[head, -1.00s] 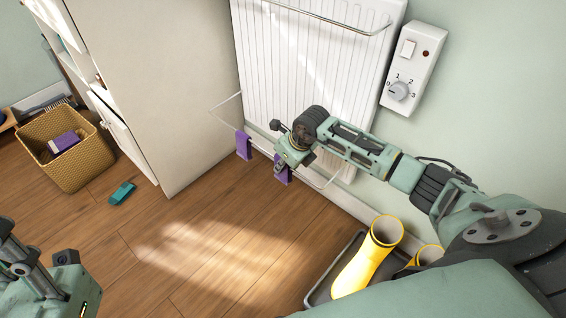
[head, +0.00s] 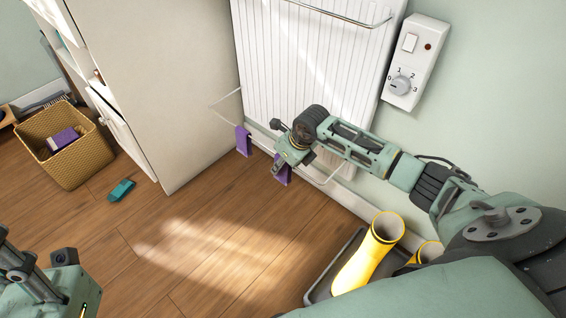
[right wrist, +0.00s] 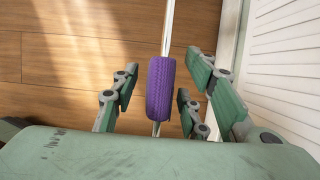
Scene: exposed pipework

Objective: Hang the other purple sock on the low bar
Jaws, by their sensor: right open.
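One purple sock (head: 243,141) hangs over the low bar (head: 226,103) at its left part. A second purple sock (head: 284,176) is at the bar further right, partly hidden by my right gripper (head: 279,167). In the right wrist view this purple sock (right wrist: 161,88) lies draped across the bar (right wrist: 167,25). My right gripper (right wrist: 153,103) is open around it, with a finger on either side and gaps between the fingers and the sock. My left gripper is only partly in view at the lower left edge of the head view, its fingertips not clear.
A white radiator (head: 300,70) is behind the bar, with an upper rail (head: 340,15). A wicker basket (head: 70,158) holds a purple item. A teal item (head: 121,190) lies on the floor. Yellow boots (head: 370,255) stand in a tray at the lower right. A cabinet (head: 165,90) stands left.

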